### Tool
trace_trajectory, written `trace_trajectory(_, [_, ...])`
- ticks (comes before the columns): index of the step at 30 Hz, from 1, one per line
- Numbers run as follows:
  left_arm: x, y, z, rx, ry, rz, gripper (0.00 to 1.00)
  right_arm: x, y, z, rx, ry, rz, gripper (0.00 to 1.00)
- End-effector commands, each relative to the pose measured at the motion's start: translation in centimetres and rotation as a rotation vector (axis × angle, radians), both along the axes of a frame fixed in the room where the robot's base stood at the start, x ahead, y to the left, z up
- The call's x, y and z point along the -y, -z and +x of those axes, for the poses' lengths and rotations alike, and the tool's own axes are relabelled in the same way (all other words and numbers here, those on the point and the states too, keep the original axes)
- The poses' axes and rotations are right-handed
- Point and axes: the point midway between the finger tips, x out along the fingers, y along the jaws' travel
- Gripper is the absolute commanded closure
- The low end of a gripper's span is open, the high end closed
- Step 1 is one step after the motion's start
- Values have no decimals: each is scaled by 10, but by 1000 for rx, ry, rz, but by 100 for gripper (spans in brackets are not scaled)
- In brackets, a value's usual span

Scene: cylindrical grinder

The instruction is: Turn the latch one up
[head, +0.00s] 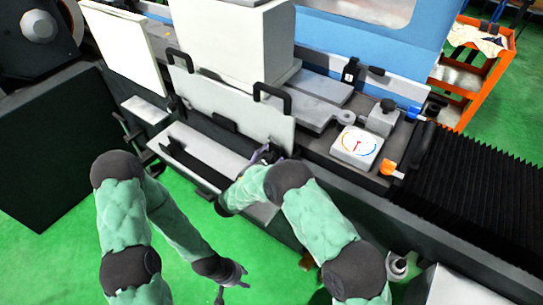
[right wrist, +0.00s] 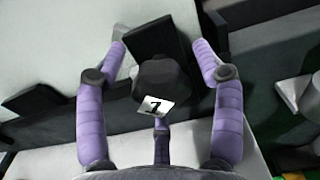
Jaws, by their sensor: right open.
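Latch one, a dark rounded knob (right wrist: 160,78) with a white tag marked 1, sits in front of a dark block on the pale panel (right wrist: 60,50) in the right wrist view. My right gripper (right wrist: 160,50) is open. Its two long purple fingers stand on either side of the knob and a third is below it; gaps show at the sides. In the head view my right gripper (head: 264,154) is at the lower right of the white panel (head: 235,108), and the latch is mostly hidden there. My left gripper (head: 234,282) hangs low over the green floor; its finger opening is unclear.
The panel has two black handles (head: 272,92) on its upper edge. A light ledge (head: 185,145) runs below it. A gauge (head: 356,143) and an orange-tipped lever (head: 391,168) are at right, beside black bellows (head: 470,180). An orange cart (head: 475,75) stands at back right.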

Motion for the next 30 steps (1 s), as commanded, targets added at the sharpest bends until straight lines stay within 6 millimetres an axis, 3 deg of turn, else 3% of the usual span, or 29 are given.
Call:
trace_trajectory(7, [0,0,0,0,0,0,60,0,0,0,0,-1,0,32])
trace_trajectory(8, [0,0,0,0,0,0,60,0,0,0,0,-1,0,38])
trace_trajectory(13, [0,0,0,0,0,0,60,0,0,0,0,-1,0,86])
trace_trajectory(14, [0,0,0,0,0,0,60,0,0,0,0,0,0,89])
trace_trajectory(23, [0,3,0,0,0,0,60,0,0,1,14,0,17,89])
trace_trajectory(30, [0,18,0,0,0,0,60,0,1,1,83,1,109,89])
